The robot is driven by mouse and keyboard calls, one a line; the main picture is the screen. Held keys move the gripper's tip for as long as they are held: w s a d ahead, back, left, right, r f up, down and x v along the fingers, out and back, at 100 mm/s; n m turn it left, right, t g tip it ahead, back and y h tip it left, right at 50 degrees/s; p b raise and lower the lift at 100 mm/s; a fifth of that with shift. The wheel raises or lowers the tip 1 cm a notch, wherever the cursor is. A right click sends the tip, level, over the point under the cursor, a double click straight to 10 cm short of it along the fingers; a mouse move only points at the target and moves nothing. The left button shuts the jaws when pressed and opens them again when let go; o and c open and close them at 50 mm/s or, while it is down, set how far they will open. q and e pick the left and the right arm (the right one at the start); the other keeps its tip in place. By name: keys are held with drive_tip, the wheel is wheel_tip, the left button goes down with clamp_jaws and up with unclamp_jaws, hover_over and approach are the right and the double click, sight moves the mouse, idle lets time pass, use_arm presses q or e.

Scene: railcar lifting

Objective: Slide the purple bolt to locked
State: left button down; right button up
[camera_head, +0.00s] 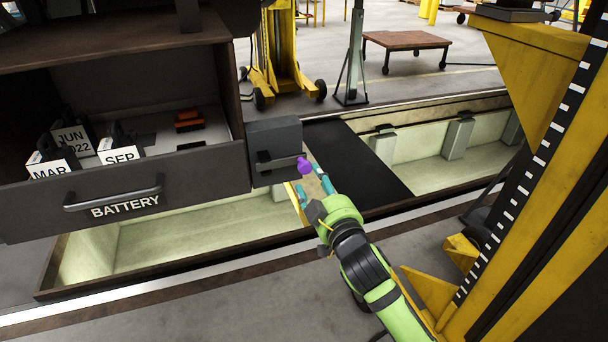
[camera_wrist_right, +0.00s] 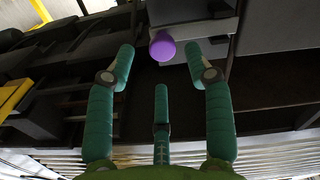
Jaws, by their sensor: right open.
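The purple bolt (camera_head: 304,165) has a round knob that stands out from the right end of a dark slot on a grey box (camera_head: 272,137). The box is at the right end of the battery drawer. In the right wrist view the purple knob (camera_wrist_right: 162,46) lies ahead, between the fingertips and a little to the left of their middle. My right gripper (camera_head: 313,186) is open just below and right of the knob, and its green fingers (camera_wrist_right: 162,62) are apart with nothing held. I cannot tell whether any finger touches the knob. My left gripper is not in view.
The open battery drawer (camera_head: 205,176) holds tags marked MAR, JUN 2022 and SEP and a red-orange block (camera_head: 188,120). A lit pit (camera_head: 170,238) lies below. A yellow lifting column (camera_head: 575,150) stands close on the right. A low cart (camera_head: 405,41) stands at the back.

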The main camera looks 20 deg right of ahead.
sight(306, 172)
drive_tip(key=w+p, duration=0.1)
drive_tip(key=w, duration=0.3)
drive_tip(key=shift+w+r, duration=0.1)
drive_tip(key=shift+w+a+p, duration=0.15)
drive_tip(key=shift+w+p, duration=0.15)
drive_tip(key=shift+w, duration=0.65)
drive_tip(key=shift+s, duration=0.1)
drive_tip(key=c, duration=1)
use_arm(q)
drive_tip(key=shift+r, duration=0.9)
use_arm(e)
clamp_jaws()
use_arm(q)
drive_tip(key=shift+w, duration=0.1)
use_arm(e)
drive_tip(key=shift+f, duration=0.2)
